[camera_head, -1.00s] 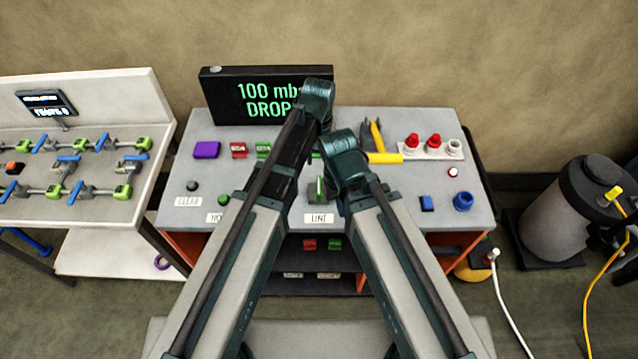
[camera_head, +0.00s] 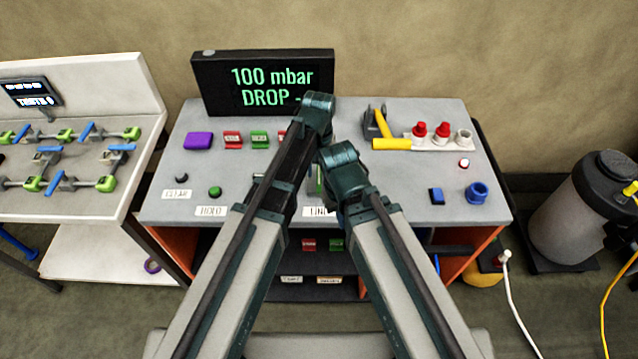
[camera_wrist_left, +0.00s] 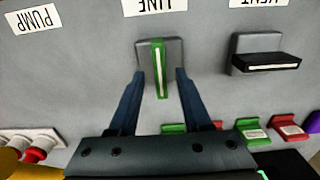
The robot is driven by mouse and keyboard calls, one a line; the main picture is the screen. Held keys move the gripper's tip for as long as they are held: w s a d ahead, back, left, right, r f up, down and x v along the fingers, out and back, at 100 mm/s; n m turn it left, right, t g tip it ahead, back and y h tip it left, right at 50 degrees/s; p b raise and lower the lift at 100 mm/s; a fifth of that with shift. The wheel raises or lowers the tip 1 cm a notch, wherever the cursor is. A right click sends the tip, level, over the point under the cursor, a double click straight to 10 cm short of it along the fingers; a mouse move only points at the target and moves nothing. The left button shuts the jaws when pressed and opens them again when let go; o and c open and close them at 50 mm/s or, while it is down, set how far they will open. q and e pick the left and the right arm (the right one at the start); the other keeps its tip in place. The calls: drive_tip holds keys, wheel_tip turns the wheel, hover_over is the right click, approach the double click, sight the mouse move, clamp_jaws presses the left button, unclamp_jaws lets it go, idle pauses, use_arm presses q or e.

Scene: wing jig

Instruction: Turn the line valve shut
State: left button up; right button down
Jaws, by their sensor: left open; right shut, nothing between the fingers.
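The line valve has an upright green handle (camera_wrist_left: 160,68) on a grey base, below the LINE label (camera_wrist_left: 155,5) in the left wrist view. In the head view a sliver of the green handle (camera_head: 319,182) shows between my arms. My left gripper (camera_wrist_left: 160,76) is open, with one finger on each side of the handle and a gap to it on both sides. In the head view my left gripper (camera_head: 318,107) is mostly hidden by its own wrist. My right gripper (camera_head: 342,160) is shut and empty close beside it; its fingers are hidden.
A black display (camera_head: 262,82) reads 100 mbar DROP at the back. A black-handled vent valve (camera_wrist_left: 265,60) sits beside the line valve. A yellow-handled tool (camera_head: 392,143) and red caps (camera_head: 420,130) lie to the right. A clamp bench (camera_head: 75,165) stands left.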

use_arm(q)
drive_tip(key=shift+f+b, duration=0.95)
drive_tip(key=shift+f, duration=0.55)
use_arm(e)
wheel_tip(320, 180, down, 3)
use_arm(q)
drive_tip(key=shift+r, duration=0.1)
clamp_jaws()
